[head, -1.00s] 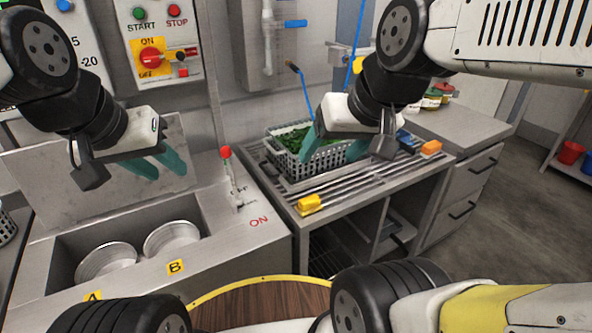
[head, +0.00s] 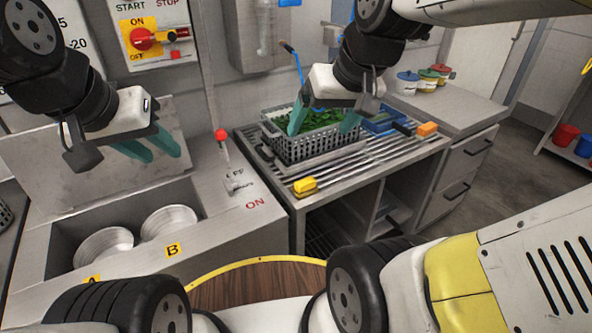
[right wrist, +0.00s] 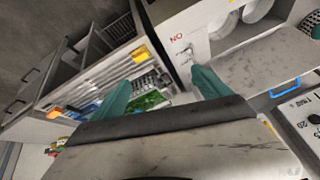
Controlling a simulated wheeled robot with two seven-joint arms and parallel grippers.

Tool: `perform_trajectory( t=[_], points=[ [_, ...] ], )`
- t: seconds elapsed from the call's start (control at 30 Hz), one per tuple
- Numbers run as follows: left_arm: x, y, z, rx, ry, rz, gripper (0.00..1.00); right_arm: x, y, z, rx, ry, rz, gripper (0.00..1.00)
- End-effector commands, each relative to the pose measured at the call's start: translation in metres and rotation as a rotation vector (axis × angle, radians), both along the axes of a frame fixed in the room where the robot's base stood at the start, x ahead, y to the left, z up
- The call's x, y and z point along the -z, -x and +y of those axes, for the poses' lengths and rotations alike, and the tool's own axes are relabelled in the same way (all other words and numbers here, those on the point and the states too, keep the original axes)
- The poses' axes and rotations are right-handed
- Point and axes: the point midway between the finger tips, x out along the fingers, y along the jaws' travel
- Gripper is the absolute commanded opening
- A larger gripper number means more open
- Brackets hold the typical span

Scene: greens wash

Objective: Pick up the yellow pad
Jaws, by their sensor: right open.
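The yellow pad (head: 304,186) lies at the front left corner of the slatted metal rack in the head view. It also shows in the right wrist view (right wrist: 139,55), beyond and between my fingers. My right gripper (head: 320,134) is open and empty, with its teal fingers apart. In the head view it appears in front of the basket of greens, higher in the picture than the pad and apart from it. Its fingers also show in the right wrist view (right wrist: 160,76). My left gripper (head: 160,154) is open and empty over the sink area.
A grey basket (head: 300,150) with greens stands on the rack (head: 350,166). A blue tray (head: 382,122) and an orange block (head: 427,130) are to its right. A red-knobbed lever (head: 221,136) stands left of the rack. The sink (head: 64,224) holds two round dishes.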

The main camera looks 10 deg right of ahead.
Motion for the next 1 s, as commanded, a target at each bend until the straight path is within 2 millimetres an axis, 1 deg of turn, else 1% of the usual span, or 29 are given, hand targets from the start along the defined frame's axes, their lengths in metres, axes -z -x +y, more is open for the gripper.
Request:
perform_trajectory(
  t=[0.03,0.1,0.17,0.2,0.27,0.3,0.37,0.4,0.47,0.5,0.57,0.6,0.73,0.8,1.0],
  points=[
    [0.0,0.0,0.0,0.0,0.0,0.0,0.36,0.008,-0.017,0.0,-0.015,0.012,0.038,0.87],
    [0.0,0.0,0.0,0.0,0.0,0.0,0.36,0.019,-0.04,-0.002,-0.034,0.03,0.079,0.87],
    [0.0,0.0,0.0,0.0,0.0,0.0,0.36,0.031,-0.059,-0.003,-0.052,0.046,0.114,0.87],
    [0.0,0.0,0.0,0.0,0.0,0.0,0.36,0.04,-0.072,-0.004,-0.063,0.057,0.136,0.87],
    [0.0,0.0,0.0,0.0,0.0,0.0,0.36,0.055,-0.091,-0.005,-0.08,0.074,0.171,0.87],
    [0.0,0.0,0.0,0.0,0.0,0.0,0.36,0.066,-0.103,-0.006,-0.093,0.086,0.194,0.87],
    [0.0,0.0,0.0,0.0,0.0,0.0,0.36,0.085,-0.12,-0.007,-0.112,0.106,0.228,0.87],
    [0.0,0.0,0.0,0.0,0.0,0.0,0.36,0.099,-0.131,-0.008,-0.125,0.121,0.252,0.87],
    [0.0,0.0,0.0,0.0,0.0,0.0,0.36,0.121,-0.147,-0.009,-0.145,0.142,0.285,0.87],
    [0.0,0.0,0.0,0.0,0.0,0.0,0.36,0.137,-0.156,-0.01,-0.159,0.156,0.308,0.87],
    [0.0,0.0,0.0,0.0,0.0,0.0,0.36,0.16,-0.168,-0.011,-0.178,0.177,0.34,0.87],
    [0.0,0.0,0.0,0.0,0.0,0.0,0.36,0.175,-0.175,-0.012,-0.192,0.189,0.36,0.87],
    [0.0,0.0,0.0,0.0,0.0,0.0,0.36,0.216,-0.19,-0.015,-0.228,0.226,0.409,0.87],
    [0.0,0.0,0.0,0.0,0.0,0.0,0.36,0.23,-0.195,-0.017,-0.242,0.239,0.426,0.87],
    [0.0,0.0,0.0,0.0,0.0,0.0,0.36,0.253,-0.199,-0.018,-0.256,0.252,0.445,0.87]
  ],
)
